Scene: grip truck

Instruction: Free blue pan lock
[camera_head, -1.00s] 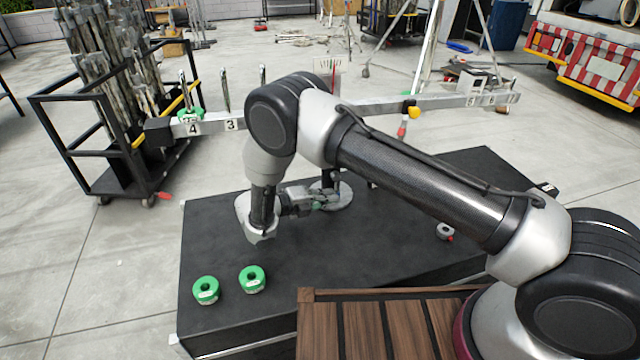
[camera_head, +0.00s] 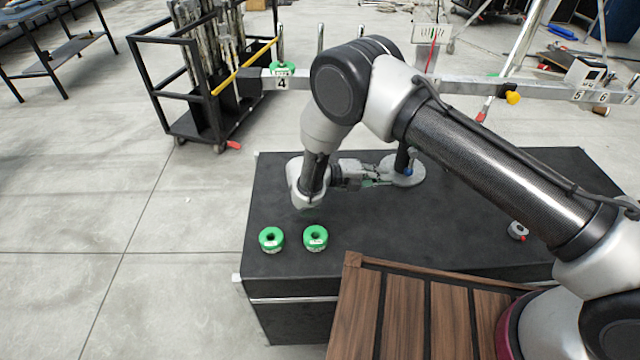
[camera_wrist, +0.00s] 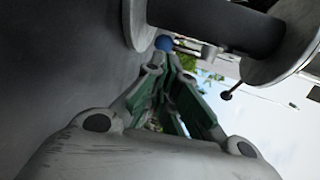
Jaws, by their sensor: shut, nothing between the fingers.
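A small blue knob (camera_wrist: 163,43), which looks like the blue pan lock, shows in the wrist view just beyond my fingertips, beside a round metal plate (camera_wrist: 137,22) and a dark post (camera_wrist: 215,22). My gripper (camera_wrist: 171,62) has its green-padded fingers brought together at the tips, with nothing between them. In the head view my gripper (camera_head: 378,177) lies low over the black bench, pointing right at the round plate (camera_head: 408,180) with its dark blue post (camera_head: 403,160). I cannot tell whether the fingertips touch the knob.
The black bench (camera_head: 450,215) carries two green ring weights (camera_head: 271,240) (camera_head: 316,238) at the left front and a small grey piece (camera_head: 517,230) at right. A numbered steel beam (camera_head: 470,86) crosses behind. A wooden slatted surface (camera_head: 405,310) is in front.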

